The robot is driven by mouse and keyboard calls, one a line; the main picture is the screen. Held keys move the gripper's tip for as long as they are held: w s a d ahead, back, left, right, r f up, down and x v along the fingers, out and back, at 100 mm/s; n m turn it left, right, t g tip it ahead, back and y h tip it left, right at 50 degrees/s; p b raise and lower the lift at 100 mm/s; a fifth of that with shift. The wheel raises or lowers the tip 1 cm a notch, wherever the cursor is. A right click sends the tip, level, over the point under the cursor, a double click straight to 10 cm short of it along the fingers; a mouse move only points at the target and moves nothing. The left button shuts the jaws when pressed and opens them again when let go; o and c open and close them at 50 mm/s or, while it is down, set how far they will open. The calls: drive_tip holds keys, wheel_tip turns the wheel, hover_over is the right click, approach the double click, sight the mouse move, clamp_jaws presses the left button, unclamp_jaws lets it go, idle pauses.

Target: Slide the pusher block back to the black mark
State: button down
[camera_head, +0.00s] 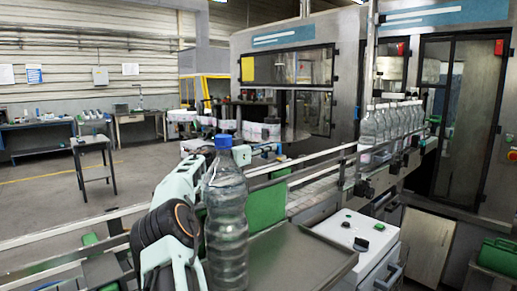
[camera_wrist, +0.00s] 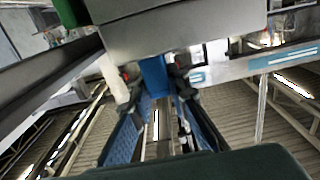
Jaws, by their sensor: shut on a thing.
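In the wrist view my gripper (camera_wrist: 155,88) is shut on an upright blue grip, between its two blue-padded fingers. The grip joins a large grey block, which I take to be the pusher block (camera_wrist: 185,30). In the head view my pale green arm stands behind and left of a large clear bottle (camera_head: 226,225). That bottle hides most of my gripper and the block. I cannot make out the black mark in either view.
A conveyor with metal rails (camera_head: 320,165) runs from the lower left to the right. Several clear bottles (camera_head: 390,122) stand in a row on it. A grey tray (camera_head: 295,260) and a white control box (camera_head: 352,232) are at the front. Open floor lies at the left.

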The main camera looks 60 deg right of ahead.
drive_tip(key=shift+s+d+r, duration=0.1)
drive_tip(key=shift+r, duration=0.05)
drive_tip(key=c, duration=2.3)
unclamp_jaws()
drive_tip(key=o, duration=0.5)
drive_tip(key=shift+d, duration=0.25)
drive_tip(key=shift+c, duration=0.2)
drive_tip(key=shift+a, duration=0.1)
drive_tip(key=shift+a+f, duration=0.1)
drive_tip(key=shift+f, duration=0.1)
drive_tip(key=shift+w+a, duration=0.25)
drive_tip(key=shift+a, duration=0.05)
drive_tip(key=v, duration=1.1)
drive_tip(key=shift+s, duration=0.15)
drive_tip(key=shift+r, duration=0.1)
